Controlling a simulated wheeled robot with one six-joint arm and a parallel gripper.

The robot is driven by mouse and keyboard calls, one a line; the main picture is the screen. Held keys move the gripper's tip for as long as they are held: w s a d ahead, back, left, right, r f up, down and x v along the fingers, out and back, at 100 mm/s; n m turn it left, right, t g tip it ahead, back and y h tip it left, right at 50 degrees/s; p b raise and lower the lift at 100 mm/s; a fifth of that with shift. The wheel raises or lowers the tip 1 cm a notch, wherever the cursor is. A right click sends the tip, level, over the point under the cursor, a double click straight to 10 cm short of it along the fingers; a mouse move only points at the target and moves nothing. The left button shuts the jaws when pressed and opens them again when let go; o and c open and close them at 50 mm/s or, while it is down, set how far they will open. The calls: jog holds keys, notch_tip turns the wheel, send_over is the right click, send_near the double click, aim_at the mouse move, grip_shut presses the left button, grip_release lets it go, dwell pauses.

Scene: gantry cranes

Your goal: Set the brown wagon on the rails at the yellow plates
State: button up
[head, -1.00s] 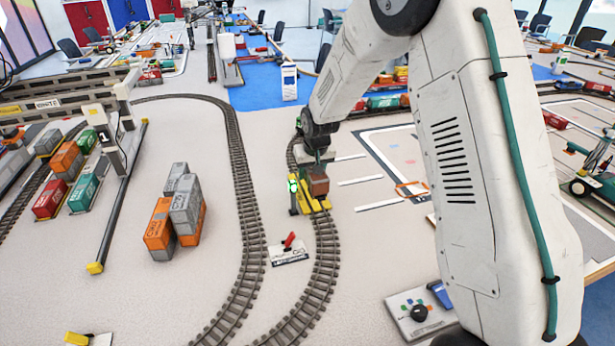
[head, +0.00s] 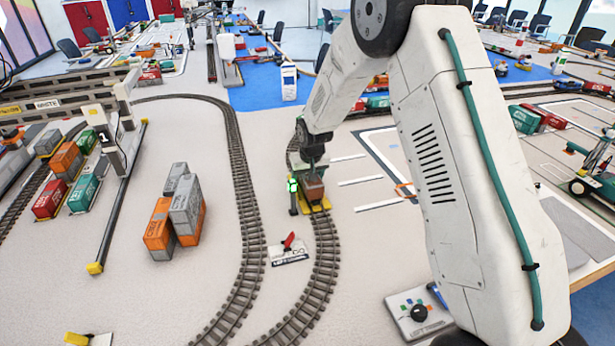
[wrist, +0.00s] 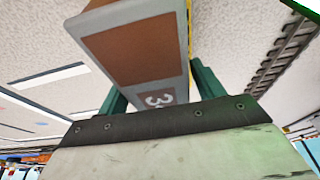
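The brown wagon (head: 314,190) is at the yellow plates (head: 322,206) on the rails, beside a green signal light. My gripper (head: 313,170) is above it and holds it from the top. In the wrist view the brown wagon (wrist: 145,50), with a grey frame and a white number, fills the space between the two green fingers of my gripper (wrist: 160,90). The gripper is shut on it. The wagon hides most of the plates. I cannot tell whether its wheels touch the rails.
The signal post (head: 293,195) stands just left of the wagon. A plate with a red lever (head: 289,248) lies between the two tracks. Stacked orange and grey containers (head: 175,215) stand farther left. The curved track (head: 240,180) runs left of the wagon.

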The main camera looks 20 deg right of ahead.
jog(key=v, duration=1.2)
jog(key=shift+r, duration=0.25)
jog(key=s+d+r+g, duration=0.1)
jog(key=s+r, duration=0.7)
jog(key=s, duration=0.3)
jog(key=s+d+r, duration=0.1)
jog(key=s+r, duration=0.6)
jog(key=s, duration=0.3)
jog(key=s+d+r+g, duration=0.1)
jog(key=s, duration=2.1)
jog(key=shift+s, duration=0.3)
